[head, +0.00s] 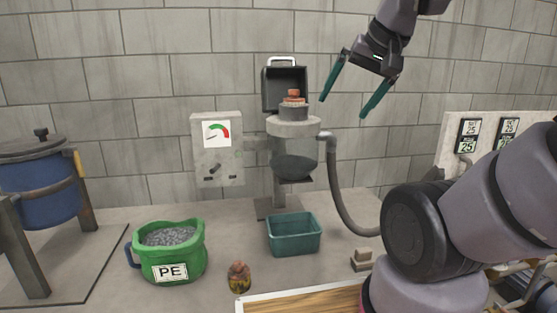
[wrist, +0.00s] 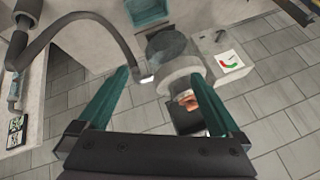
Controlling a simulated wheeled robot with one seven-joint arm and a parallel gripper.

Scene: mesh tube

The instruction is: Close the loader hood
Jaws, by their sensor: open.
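The loader hood (head: 284,84) is a dark box-like lid with a pale handle on top. It stands tilted up at the back of the loader (head: 293,125), so the loader's top is uncovered. An orange-red part (head: 292,96) shows on the loader's top, and it also shows in the wrist view (wrist: 186,99). My gripper (head: 352,100) is open and empty, with green fingers spread, in the air to the right of the hood and apart from it. In the wrist view the grey loader body (wrist: 182,80) lies beyond the fingers, and the hood is partly hidden by my gripper.
A gauge box (head: 217,150) stands left of the loader. A grey hose (head: 338,185) curves down its right side. A teal bin (head: 294,236), a green PE bucket (head: 168,252) and a small jar (head: 239,277) stand below. A blue drum (head: 40,185) is far left.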

